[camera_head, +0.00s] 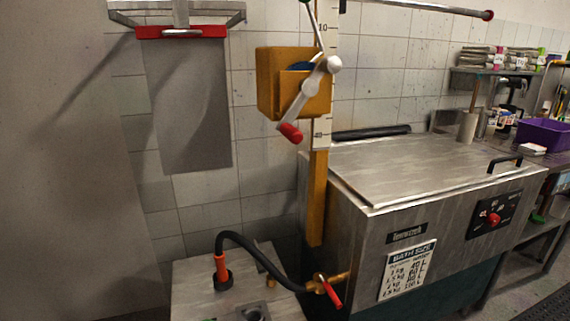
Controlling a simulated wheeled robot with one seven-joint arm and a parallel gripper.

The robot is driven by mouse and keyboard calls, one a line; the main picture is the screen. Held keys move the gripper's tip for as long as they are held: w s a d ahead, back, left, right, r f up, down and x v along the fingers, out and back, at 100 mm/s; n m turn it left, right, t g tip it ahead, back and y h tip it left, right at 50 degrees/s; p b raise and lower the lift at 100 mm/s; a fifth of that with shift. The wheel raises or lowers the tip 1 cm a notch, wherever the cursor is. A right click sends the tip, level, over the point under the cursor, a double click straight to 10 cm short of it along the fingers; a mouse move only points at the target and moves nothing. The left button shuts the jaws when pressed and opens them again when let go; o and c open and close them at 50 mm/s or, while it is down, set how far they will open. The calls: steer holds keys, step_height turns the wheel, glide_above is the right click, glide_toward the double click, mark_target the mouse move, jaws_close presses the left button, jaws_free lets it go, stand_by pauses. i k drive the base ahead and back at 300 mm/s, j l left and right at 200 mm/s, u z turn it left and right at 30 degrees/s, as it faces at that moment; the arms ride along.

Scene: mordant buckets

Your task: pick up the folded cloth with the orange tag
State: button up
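Folded grey-white cloths sit in stacks on a wall shelf at the upper right. The left stack (478,57) shows a pinkish tag at its right side, and the right stack (520,60) shows a green one. They are small in the picture, and I cannot make out an orange tag on any of them. My gripper is not in view.
A large steel bath (410,165) with a closed lid fills the middle right. A yellow crank box (292,85) stands above its left end. A lower steel unit (190,290) with a black hose is in front. A purple bin (543,135) stands at the far right.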

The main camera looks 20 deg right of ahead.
mark_target(533, 150)
steer(key=i+z, duration=0.9)
steer(key=z, duration=0.2)
steer(key=i+l+z, duration=0.1)
steer(key=i+z, duration=0.6)
steer(key=k+l, duration=0.05)
steer(key=k, duration=0.05)
